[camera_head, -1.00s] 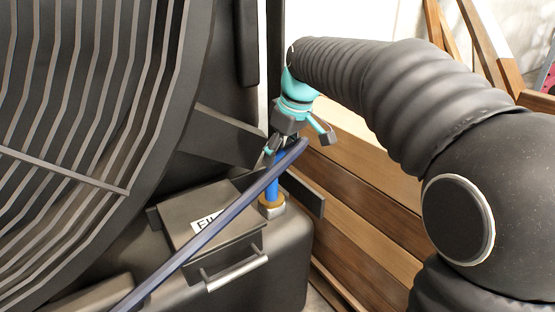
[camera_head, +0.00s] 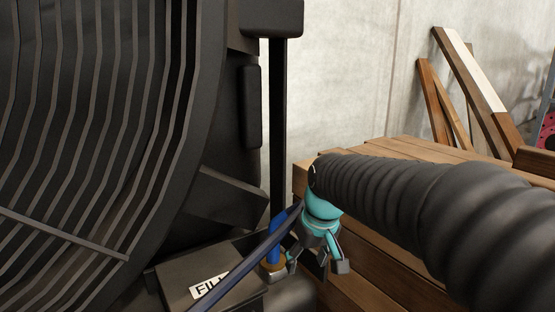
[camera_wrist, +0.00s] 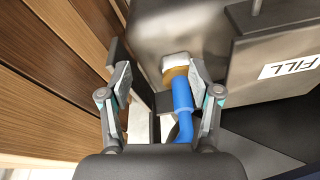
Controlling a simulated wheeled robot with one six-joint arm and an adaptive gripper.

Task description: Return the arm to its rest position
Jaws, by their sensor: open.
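My gripper (camera_head: 316,264) is teal and dark grey, hangs fingers-down at the end of my black arm, and is open and empty. In the wrist view both fingers of my gripper (camera_wrist: 159,76) are spread. The pipe's exact distance from that finger is hard to tell.
A box with a FILL label (camera_head: 208,287) stands left of the pipe; the label also shows in the wrist view (camera_wrist: 288,67). A long dark bar (camera_head: 252,262) slants past the pipe. A large ribbed dark drum (camera_head: 90,140) fills the left. A wooden crate (camera_head: 385,265) is close right.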

